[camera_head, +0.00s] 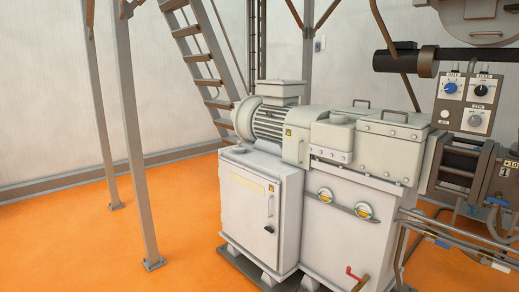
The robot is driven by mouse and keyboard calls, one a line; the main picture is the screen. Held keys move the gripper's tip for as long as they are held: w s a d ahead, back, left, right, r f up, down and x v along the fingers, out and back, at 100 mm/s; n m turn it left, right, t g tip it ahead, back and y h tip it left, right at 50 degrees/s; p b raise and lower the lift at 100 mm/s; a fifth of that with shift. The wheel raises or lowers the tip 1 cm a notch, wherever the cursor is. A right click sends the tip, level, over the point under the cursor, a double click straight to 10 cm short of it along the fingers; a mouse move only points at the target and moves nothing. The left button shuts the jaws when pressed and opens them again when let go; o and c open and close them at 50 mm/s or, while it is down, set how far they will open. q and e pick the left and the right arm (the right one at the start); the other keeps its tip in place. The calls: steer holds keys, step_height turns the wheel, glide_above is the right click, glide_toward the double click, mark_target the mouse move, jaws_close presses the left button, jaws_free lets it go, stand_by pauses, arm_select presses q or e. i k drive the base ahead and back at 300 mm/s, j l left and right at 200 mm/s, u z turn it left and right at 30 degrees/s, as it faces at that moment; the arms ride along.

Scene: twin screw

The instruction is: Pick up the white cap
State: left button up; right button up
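I cannot make out a separate white cap with certainty in the head view. A pale machine (350,210) stands right of the middle. On its top are a ribbed motor (271,122) with a pale box (280,88) on it, a small raised pale cover (333,131), and a larger lidded housing (388,150) with two dark handles. Whether any of these pale parts is the cap, I cannot tell. Neither of my grippers shows in this view.
A control box (468,102) with blue and black knobs is at the right, near pipes (455,238). A red-handled crank (355,277) sits low on the machine's front. Grey posts (137,140) and a staircase (200,65) stand left and behind. The orange floor (70,245) at left is mostly clear.

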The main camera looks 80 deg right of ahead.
mark_target(239, 148)
steer(key=z, duration=2.65)
steer(key=i+j+u, duration=0.25)
steer(key=i+u, duration=0.15)
steer(key=i, duration=0.25)
steer(key=i+u, duration=0.35)
steer(key=i, duration=0.3)
steer(key=i+l+u, duration=0.1)
steer(key=i+u, duration=0.3)
steer(key=i, duration=0.25)
steer(key=i+z, duration=0.25)
steer(key=i, duration=0.2)
steer(key=i+j+z, duration=0.1)
steer(key=i+z, duration=0.15)
steer(key=i, duration=0.15)
steer(key=i+j+z, duration=0.15)
steer(key=i+z, duration=0.15)
steer(key=i, duration=0.15)
steer(key=i+j+z, duration=0.25)
steer(key=i, duration=0.15)
